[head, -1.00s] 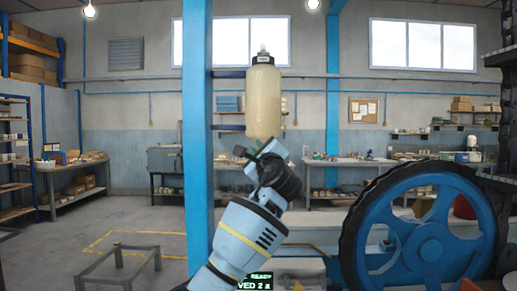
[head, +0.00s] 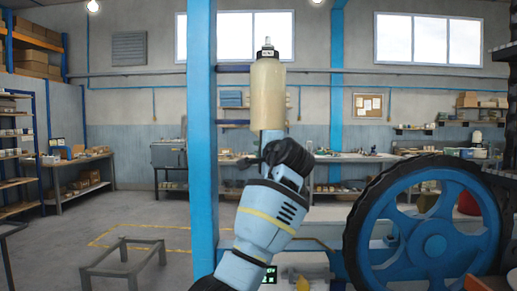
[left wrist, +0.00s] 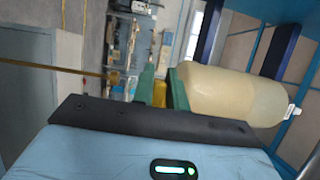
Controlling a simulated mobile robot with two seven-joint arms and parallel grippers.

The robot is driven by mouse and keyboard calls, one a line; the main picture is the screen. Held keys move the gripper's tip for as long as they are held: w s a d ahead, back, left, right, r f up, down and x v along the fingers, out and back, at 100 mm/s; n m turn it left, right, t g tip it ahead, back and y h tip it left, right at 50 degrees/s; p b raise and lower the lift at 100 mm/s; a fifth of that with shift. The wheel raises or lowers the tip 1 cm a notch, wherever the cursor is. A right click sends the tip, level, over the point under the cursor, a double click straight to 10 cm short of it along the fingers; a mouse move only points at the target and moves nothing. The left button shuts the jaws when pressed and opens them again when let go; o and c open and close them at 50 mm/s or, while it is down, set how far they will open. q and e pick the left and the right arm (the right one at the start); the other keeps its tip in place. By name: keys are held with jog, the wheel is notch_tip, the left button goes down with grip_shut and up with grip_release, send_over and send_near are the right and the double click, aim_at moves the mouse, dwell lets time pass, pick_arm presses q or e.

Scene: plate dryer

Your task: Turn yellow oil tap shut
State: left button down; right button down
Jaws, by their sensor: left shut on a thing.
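A tall cream-coloured oil bottle (head: 267,95) with a dark cap stands upright beside the blue post in the head view. It lies sideways at the right in the left wrist view (left wrist: 235,97). The yellow tap (left wrist: 160,93) shows as a small yellow piece between the green fingers of my left gripper (left wrist: 162,88), close to the bottle's lower end. The left gripper is shut on it. In the head view my own wrist hides the tap and most of the gripper. My right gripper is not in view.
A blue post (head: 202,150) rises just left of the bottle. A large blue wheel with a dark rim (head: 433,240) stands at the right. A low metal frame (head: 122,262) is on the floor at left. Workbenches line the back wall.

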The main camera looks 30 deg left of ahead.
pick_arm(q)
jog(key=shift+w+d+f, duration=0.2)
dwell(0.4)
jog(key=c, duration=1.5)
grip_release()
jog(key=shift+o, duration=0.5)
jog(key=shift+w, duration=0.15)
jog(key=shift+r, duration=0.1)
jog(key=v, duration=0.7)
jog(key=shift+s+d, duration=0.25)
jog(key=shift+s, duration=0.1)
jog(key=shift+o, duration=0.4)
